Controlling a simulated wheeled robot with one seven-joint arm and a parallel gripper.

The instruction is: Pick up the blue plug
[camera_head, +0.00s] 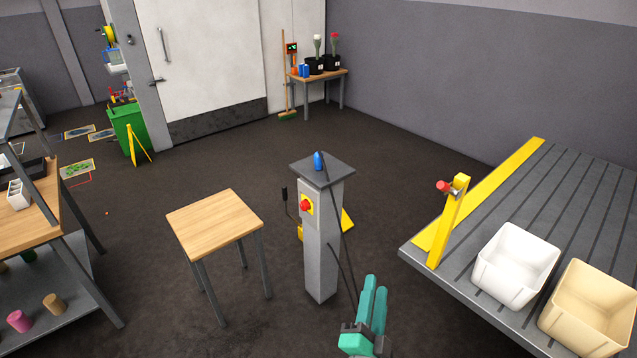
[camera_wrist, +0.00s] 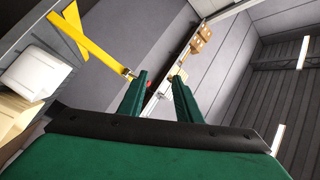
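The blue plug (camera_head: 318,161) stands upright on the dark square top of a grey pedestal (camera_head: 322,250) in the middle of the head view. A dark cable runs from the top down the pedestal's right side. My gripper (camera_head: 375,284) is at the bottom of the head view, to the right of the pedestal and apart from it. In the wrist view my gripper (camera_wrist: 159,79) shows its two green fingers apart with nothing between them. The plug does not show in the wrist view.
The pedestal carries a red button (camera_head: 306,205). A small wooden table (camera_head: 214,221) stands to its left. On the right is a slatted bench (camera_head: 575,190) with a yellow post (camera_head: 449,222), a white bin (camera_head: 515,266) and a beige bin (camera_head: 592,308). Open floor lies behind the pedestal.

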